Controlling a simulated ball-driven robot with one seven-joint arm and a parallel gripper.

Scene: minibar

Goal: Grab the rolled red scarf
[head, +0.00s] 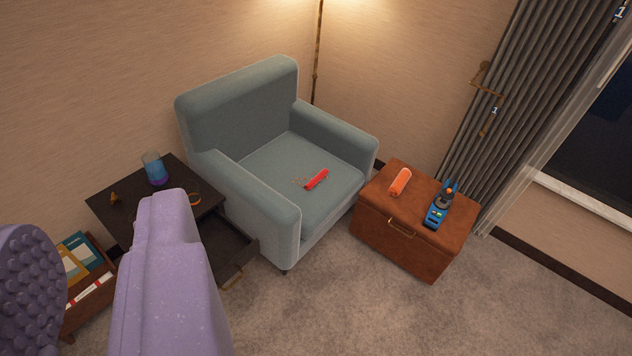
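Two roll-like things show in the head view, and I cannot tell for sure which is the rolled red scarf. A small bright red roll (316,180) lies on the armchair seat, with a thin, tangled strand at its left end. An orange-red roll (400,182) lies on top of the brown trunk. My purple gripper (97,220) fills the lower left, its two fingers wide apart, one with a studded pad. It is open, with nothing held between the fingers, and is well apart from both rolls.
The grey-green armchair (240,97) stands in the middle. The brown trunk (385,232) beside it also bears a blue gadget (440,207). A dark side table (107,207) with an open drawer (233,258) stands at left. Carpet (350,310) in front is clear.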

